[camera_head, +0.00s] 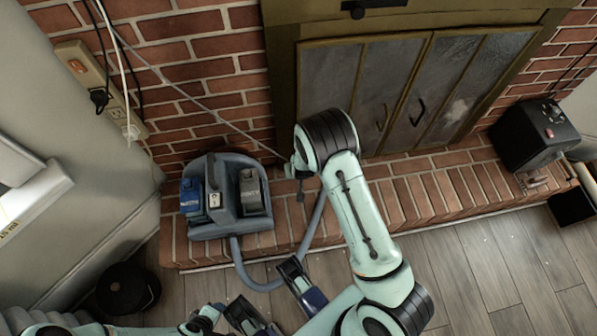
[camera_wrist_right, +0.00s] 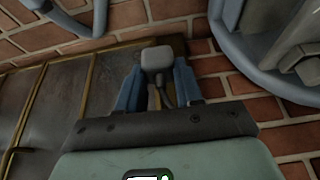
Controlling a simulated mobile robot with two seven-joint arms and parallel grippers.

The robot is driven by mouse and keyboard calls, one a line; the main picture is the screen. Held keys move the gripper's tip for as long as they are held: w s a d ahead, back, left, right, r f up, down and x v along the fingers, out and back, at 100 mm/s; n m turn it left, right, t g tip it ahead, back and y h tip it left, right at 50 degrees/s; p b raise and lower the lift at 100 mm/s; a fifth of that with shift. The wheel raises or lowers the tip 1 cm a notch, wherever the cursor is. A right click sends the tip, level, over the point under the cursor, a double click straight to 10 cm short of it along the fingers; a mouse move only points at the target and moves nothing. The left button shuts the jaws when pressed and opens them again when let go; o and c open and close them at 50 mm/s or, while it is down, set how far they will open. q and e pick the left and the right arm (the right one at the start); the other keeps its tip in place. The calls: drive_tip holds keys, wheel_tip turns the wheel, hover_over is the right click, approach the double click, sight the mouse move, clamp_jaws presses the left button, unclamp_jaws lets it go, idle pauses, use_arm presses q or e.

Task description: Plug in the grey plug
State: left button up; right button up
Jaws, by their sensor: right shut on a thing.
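The grey plug (camera_wrist_right: 158,60) is between the blue fingers of my right gripper (camera_wrist_right: 157,88) in the right wrist view. The gripper is shut on it, and a short dark cord hangs from the plug. In the head view, my right arm reaches up in front of the fireplace and mostly hides this gripper. The beige power strip (camera_head: 68,52) is on the wall at upper left, well apart from the right gripper. A black plug (camera_head: 99,97) and a white plug (camera_head: 131,131) sit on the strip. My left gripper (camera_head: 270,296) is open and empty at the bottom.
A blue-grey vacuum (camera_head: 213,222) with a hose (camera_head: 245,276) stands on the brick hearth (camera_head: 435,195), between the strip and my right arm. A thin cord crosses the brick wall. A black box (camera_head: 535,134) is at right, and a dark round bin (camera_head: 126,288) at lower left.

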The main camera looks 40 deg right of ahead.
drive_tip(key=w+a+r+n+y, duration=0.1)
drive_tip(key=w+a+r+n, duration=0.2)
drive_tip(key=r, duration=0.7)
drive_tip(key=w+a+r+n+y, duration=0.1)
drive_tip(key=w+a+r+n, duration=0.1)
drive_tip(key=w+a+r, duration=0.4)
drive_tip(key=a+r, duration=0.4)
drive_tip(key=a, duration=0.1)
drive_tip(key=shift+w+a+n+t, duration=0.25)
drive_tip(key=shift+w+n+t, duration=0.15)
drive_tip(key=shift+a+f, duration=0.1)
drive_tip(key=shift+a, duration=0.05)
